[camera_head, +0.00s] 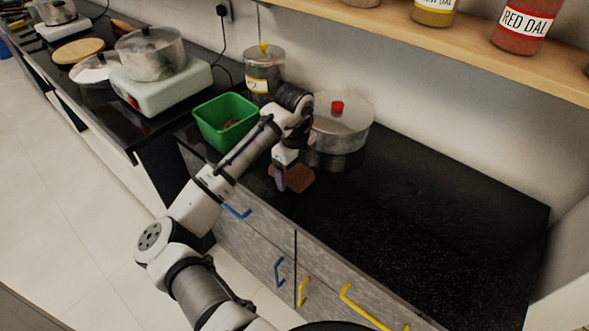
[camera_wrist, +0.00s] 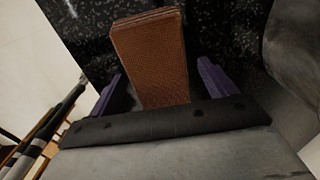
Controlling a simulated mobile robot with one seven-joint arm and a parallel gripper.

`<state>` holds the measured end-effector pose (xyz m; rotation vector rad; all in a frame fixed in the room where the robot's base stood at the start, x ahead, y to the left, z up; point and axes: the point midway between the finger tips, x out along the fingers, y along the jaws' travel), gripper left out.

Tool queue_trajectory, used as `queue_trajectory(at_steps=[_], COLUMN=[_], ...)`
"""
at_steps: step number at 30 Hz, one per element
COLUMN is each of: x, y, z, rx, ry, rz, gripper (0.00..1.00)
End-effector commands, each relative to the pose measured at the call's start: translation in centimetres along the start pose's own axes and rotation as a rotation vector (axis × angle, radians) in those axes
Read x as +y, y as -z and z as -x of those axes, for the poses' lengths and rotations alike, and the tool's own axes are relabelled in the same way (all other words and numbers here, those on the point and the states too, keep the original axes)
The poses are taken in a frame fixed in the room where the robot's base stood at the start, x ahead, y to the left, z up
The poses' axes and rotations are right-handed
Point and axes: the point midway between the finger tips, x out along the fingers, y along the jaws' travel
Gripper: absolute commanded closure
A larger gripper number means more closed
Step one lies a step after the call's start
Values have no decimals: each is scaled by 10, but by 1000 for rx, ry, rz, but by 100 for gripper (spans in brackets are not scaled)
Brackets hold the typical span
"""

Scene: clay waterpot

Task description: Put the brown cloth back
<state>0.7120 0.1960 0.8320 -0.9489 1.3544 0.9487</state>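The brown cloth (camera_head: 299,179) is a folded, flat rectangle on the black counter, just in front of the steel pot. In the wrist view the brown cloth (camera_wrist: 152,58) lies between the two purple fingers, with a gap on each side. My gripper (camera_head: 281,184) is over the cloth, pointing down near the counter's front edge. In the wrist view my gripper (camera_wrist: 162,85) is open, its fingers apart on both sides of the cloth. I cannot tell whether the fingers touch the counter.
A green bin (camera_head: 225,122) stands left of my gripper, with something reddish inside. A lidded steel pot (camera_head: 340,135) stands close behind the cloth, and a lidded canister (camera_head: 263,75) behind the bin. The black counter (camera_head: 430,220) is clear to the right. A shelf (camera_head: 480,45) with jars overhangs it.

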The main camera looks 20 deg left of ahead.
Motion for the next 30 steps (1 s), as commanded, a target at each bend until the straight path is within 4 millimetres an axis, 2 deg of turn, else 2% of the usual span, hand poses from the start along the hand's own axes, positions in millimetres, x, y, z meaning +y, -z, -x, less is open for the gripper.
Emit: queue_trajectory(at_steps=[11,14,21,24,30], x=[0,-1,0,0,0], y=[0,0,-1,-1,-1], z=[8,23,77,94,117], rx=[-2,-1,-6,-6,-3], ry=[1,2,0,0,0], rz=[0,-1,0,0,1], gripper=[17,17,17,17,17])
